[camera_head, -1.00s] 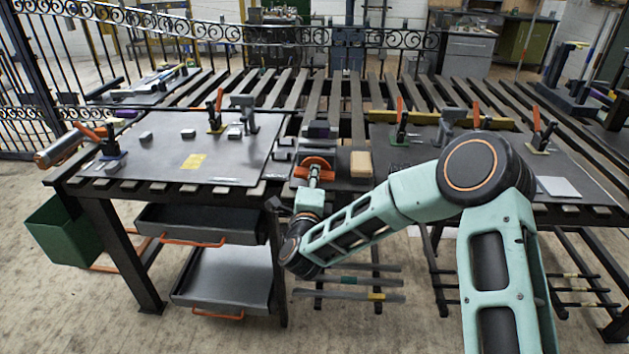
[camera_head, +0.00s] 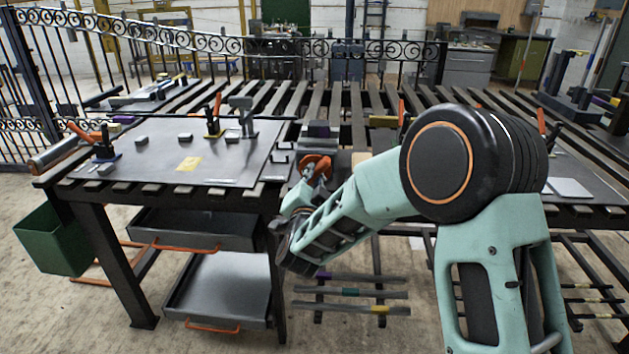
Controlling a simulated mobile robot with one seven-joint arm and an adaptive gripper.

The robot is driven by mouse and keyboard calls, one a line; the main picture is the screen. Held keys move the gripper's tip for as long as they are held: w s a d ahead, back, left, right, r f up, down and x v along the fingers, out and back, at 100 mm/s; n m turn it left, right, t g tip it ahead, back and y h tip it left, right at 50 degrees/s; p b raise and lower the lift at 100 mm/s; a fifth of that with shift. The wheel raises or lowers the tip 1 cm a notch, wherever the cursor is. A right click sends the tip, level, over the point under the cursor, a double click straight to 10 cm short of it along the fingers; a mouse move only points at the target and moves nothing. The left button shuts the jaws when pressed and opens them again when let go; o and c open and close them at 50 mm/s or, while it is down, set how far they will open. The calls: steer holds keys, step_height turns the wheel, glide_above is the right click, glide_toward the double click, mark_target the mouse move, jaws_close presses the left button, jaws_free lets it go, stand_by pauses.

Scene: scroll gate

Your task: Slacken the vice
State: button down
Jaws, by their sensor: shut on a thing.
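The vice (camera_head: 320,132) is a grey block-like body at the front edge of the worktable, between the two dark plates. An orange handle (camera_head: 313,162) is on its near side. My gripper (camera_head: 318,174) is at this handle and is shut on it, as far as the small view shows. The fingers are mostly hidden by the handle and my wrist. My forearm comes in from the right and hides the area just right of the vice. The opening between the vice jaws is too small to make out.
The left plate (camera_head: 150,155) carries several clamps, small grey blocks and a yellow note (camera_head: 189,163). Two grey trays with orange handles (camera_head: 211,328) hang below. A green bin (camera_head: 52,240) hangs at the left. Dark bars (camera_head: 350,292) lie low under the vice.

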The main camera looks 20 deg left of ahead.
steer(key=n+b, duration=0.1)
steer(key=n, duration=0.2)
steer(key=shift+a+n, duration=0.1)
steer(key=shift+n, duration=0.3)
steer(key=n+b, duration=0.1)
steer(key=n, duration=0.2)
steer(key=shift+n, duration=0.3)
steer(key=n, duration=0.4)
steer(key=shift+r, duration=0.1)
steer(key=shift+n+p, duration=0.65)
steer(key=shift+n, duration=1.25)
steer(key=c, duration=1.9)
jaws_free()
steer(key=shift+c, duration=0.2)
